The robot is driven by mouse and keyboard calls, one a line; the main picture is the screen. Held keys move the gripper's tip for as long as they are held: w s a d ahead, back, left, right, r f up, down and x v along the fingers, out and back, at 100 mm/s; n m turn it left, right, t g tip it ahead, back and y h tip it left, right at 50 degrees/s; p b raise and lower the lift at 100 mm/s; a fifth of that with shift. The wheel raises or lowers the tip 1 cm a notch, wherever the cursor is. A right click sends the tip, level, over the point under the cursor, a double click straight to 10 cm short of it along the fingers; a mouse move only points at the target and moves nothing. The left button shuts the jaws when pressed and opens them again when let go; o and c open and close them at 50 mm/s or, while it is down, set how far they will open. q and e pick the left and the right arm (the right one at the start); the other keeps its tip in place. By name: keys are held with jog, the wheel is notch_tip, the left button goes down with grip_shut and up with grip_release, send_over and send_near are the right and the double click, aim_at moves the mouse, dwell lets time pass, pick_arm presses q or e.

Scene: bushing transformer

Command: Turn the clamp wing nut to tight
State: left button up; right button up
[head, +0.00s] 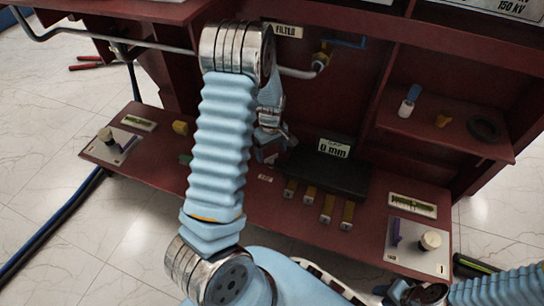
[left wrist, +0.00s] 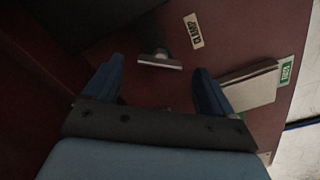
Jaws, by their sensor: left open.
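The clamp wing nut (left wrist: 160,62) shows in the left wrist view as a grey stem with a pale flat bar, beside a white CLAMP label (left wrist: 194,30). The bar runs nearly along the line between my fingertips. My left gripper (left wrist: 158,66) is open, with one blue finger on each side of the nut's line and nothing held; I cannot tell the remaining depth. In the head view my left gripper (head: 272,150) is over the red bench, left of the black block, and the wing nut is not distinguishable behind it.
A black block with a 0 mm sign (head: 334,148) and several brass bars (head: 327,208) stand right of the gripper. A grey pipe with a brass valve (head: 320,61) runs above. A switch plate (head: 417,247) is at the right, another plate (head: 108,145) at the left.

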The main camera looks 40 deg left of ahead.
aim_at(271, 159)
pick_arm(q)
jog(key=shift+f, duration=1.05)
jog(key=c, duration=1.1)
jog(key=shift+o, duration=0.2)
jog(key=m, duration=0.4)
jog(key=shift+m, duration=0.3)
jog(key=m, duration=0.5)
jog(key=shift+m, duration=0.3)
